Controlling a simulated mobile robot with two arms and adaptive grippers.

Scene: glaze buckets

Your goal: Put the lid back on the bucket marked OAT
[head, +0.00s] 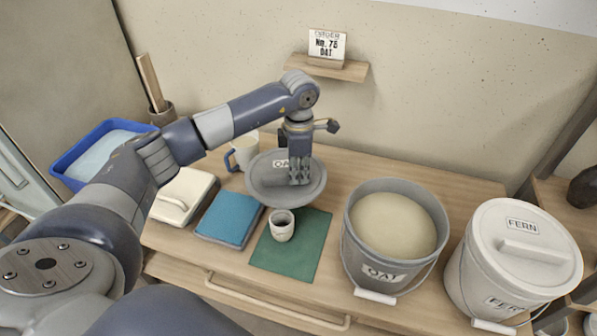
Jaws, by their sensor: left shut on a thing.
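The OAT bucket (381,270) is a grey pail at the right of the table, uncovered, with pale glaze (393,225) inside. Its handle hangs down at the front. My left gripper (299,178) is shut on the round grey lid (262,190), which carries an OAT label. The lid is held left of the bucket and apart from it, over the table behind the small cup. The fingers hide part of the lid, including the grip point. My right gripper is not in view.
A white FERN bucket (493,265) with its lid on stands right of the OAT bucket. A small cup (282,232) sits on a green mat (291,262). A blue book (229,218), white lidded box (184,197) and mug (246,146) are at left. A shelf (345,71) holds a sign.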

